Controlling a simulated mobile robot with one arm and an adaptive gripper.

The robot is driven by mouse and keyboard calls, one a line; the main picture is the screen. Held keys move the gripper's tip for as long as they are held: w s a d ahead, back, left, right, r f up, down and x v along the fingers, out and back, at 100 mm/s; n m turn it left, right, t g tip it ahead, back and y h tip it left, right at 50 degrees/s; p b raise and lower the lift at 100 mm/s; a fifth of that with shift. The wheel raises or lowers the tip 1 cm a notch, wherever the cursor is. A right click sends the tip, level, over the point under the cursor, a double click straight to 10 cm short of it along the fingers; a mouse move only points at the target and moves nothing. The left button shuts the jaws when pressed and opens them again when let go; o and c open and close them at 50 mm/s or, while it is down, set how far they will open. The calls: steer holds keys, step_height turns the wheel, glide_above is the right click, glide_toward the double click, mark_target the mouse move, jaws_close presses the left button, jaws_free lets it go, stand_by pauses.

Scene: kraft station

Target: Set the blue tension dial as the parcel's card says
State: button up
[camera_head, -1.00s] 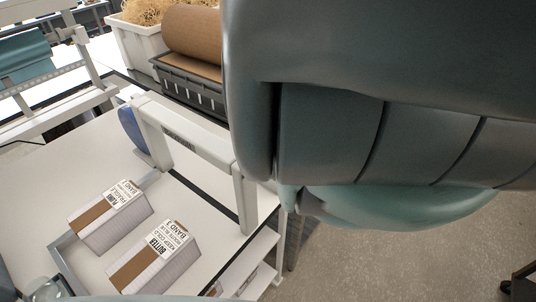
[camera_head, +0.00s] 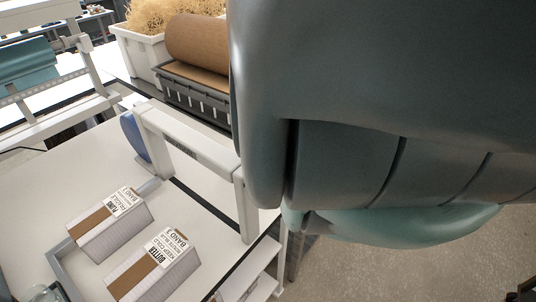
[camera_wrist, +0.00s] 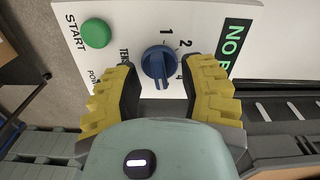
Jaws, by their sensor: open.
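In the wrist view the blue dial (camera_wrist: 158,62) sits on a white panel (camera_wrist: 215,12), with 1, 2 and 4 legible around it. I cannot tell for certain where its pointer stands. My gripper (camera_wrist: 161,70) is open, its yellow-and-black fingers on either side of the dial; contact is not clear. In the head view two parcels with brown bands lie on the white table. The nearer parcel (camera_head: 128,282) has a card (camera_head: 168,247) reading BUTTER, KEEP COLD and BAND, seemingly 3. The other parcel (camera_head: 88,232) has a card (camera_head: 120,203) reading FRAGILE and BAND 1.
A green START button (camera_wrist: 96,33) is left of the dial. A pale frame (camera_head: 195,150) stands over the white table (camera_head: 60,185). A brown paper roll (camera_head: 197,40) and a bin of straw (camera_head: 140,45) are behind. My arm hides the head view's right side.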

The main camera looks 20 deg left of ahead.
steer(key=shift+o, duration=0.3)
steer(key=shift+f, duration=0.25)
jaws_close()
